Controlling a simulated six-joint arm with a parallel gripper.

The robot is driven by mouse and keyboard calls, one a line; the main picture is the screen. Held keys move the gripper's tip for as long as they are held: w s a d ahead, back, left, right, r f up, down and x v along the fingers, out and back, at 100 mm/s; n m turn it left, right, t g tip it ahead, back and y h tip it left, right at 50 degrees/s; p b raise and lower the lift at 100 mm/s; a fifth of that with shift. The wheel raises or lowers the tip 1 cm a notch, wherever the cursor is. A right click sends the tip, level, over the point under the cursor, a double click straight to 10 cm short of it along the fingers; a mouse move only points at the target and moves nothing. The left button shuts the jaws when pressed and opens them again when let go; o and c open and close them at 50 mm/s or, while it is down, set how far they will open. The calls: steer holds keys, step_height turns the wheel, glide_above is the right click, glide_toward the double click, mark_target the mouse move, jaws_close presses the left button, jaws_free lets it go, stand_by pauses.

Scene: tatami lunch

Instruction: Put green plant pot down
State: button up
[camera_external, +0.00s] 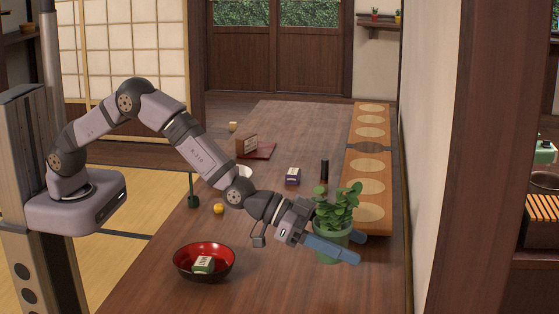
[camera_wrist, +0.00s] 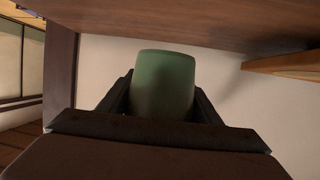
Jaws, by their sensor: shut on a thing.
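The green plant pot (camera_external: 331,247), with a leafy green plant (camera_external: 338,208) in it, is upright at the right front of the brown table. My gripper (camera_external: 352,249) is shut on the pot, with its blue-grey fingers along the pot's sides. In the wrist view the pot (camera_wrist: 164,85) sits between the two dark fingers (camera_wrist: 163,105), and the brown table surface (camera_wrist: 200,22) shows at the top. I cannot tell whether the pot's base touches the table.
A wooden runner (camera_external: 375,190) with round pale mats lies along the table's right side, just behind the pot. A purple box (camera_external: 292,177) and a dark cylinder (camera_external: 324,170) stand farther back.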

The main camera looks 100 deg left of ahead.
mark_target(333, 260)
steer(key=shift+f, duration=2.65)
steer(key=shift+f, duration=0.15)
steer(key=o, duration=1.3)
steer(key=shift+f, duration=0.1)
steer(key=shift+o, duration=0.2)
steer(key=shift+r, duration=0.2)
steer(key=shift+s+r, duration=0.2)
steer(key=shift+s, duration=0.4)
steer(key=shift+v, duration=0.95)
step_height(333, 260, up, 7)
steer(key=shift+f, duration=0.1)
